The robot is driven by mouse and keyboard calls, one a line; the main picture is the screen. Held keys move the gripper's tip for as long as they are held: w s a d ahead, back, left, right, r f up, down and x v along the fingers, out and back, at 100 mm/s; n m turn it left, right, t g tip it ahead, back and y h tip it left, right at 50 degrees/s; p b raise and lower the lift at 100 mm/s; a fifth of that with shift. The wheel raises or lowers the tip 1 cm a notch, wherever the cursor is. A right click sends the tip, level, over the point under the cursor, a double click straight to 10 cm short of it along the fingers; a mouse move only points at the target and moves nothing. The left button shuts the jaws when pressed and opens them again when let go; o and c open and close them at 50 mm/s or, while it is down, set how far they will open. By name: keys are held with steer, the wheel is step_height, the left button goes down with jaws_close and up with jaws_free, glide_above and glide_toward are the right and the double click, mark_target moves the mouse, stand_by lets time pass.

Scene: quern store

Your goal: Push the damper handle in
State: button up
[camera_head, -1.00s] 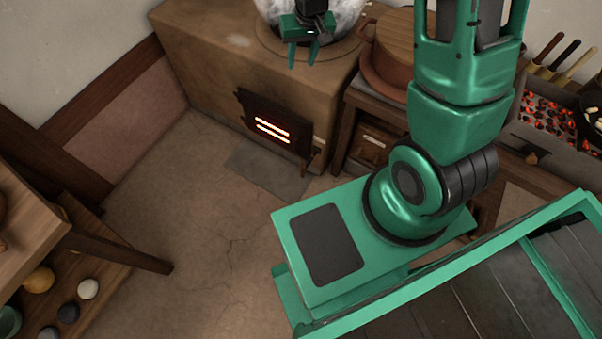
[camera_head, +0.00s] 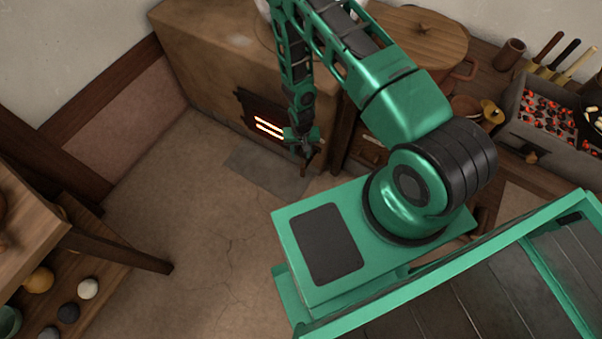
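The clay stove (camera_head: 205,75) stands at the back, with a dark fire door (camera_head: 262,112) whose slots glow orange on its front. A small brown rod that looks like the damper handle (camera_head: 306,171) sticks out low on the front, right of the fire door. Its upper part is hidden behind my gripper. My gripper (camera_head: 304,147) hangs low in front of the stove, right of the fire door, over or against this rod. I cannot tell if they touch. The fingers are small and partly hidden, so their opening is unclear.
A wooden-lidded pot (camera_head: 420,35) stands right of the stove on a wooden bench. A trough of glowing coals (camera_head: 550,115) stands at the right. A dark slab (camera_head: 262,170) lies below the fire door. The floor (camera_head: 190,220) is clear; a wooden shelf table (camera_head: 30,225) is at left.

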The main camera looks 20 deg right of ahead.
mark_target(303, 172)
steer(key=s+f, duration=0.2)
steer(key=f, duration=0.1)
steer(key=shift+s+f, duration=0.1)
steer(key=shift+f, duration=0.2)
step_height(303, 172, down, 10)
steer(key=shift+f, duration=0.25)
